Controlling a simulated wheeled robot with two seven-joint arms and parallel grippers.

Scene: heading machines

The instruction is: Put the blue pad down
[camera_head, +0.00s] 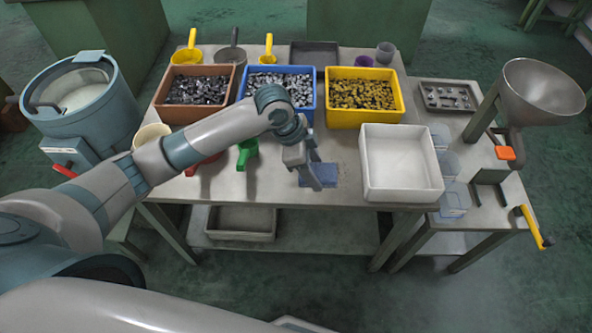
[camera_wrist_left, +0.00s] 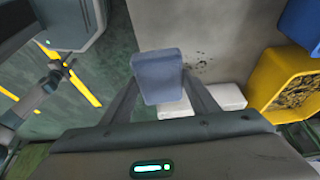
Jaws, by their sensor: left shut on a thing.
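The blue pad (camera_head: 322,176) is at the front edge of the table, left of the white tray (camera_head: 400,165). My left gripper (camera_head: 311,178) reaches down to it from above and is shut on it. In the left wrist view, the blue pad (camera_wrist_left: 158,76) sits between the two fingers of my left gripper (camera_wrist_left: 160,84). I cannot tell whether the pad touches the tabletop (camera_head: 270,180). My right gripper is not in view.
Brown (camera_head: 160,112), blue (camera_head: 314,105) and yellow (camera_head: 401,108) bins of small parts stand behind. A green scoop (camera_head: 247,151) lies left of the gripper. Clear boxes (camera_head: 455,198) and a metal funnel (camera_head: 540,92) are at the right. Some bare tabletop surrounds the pad.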

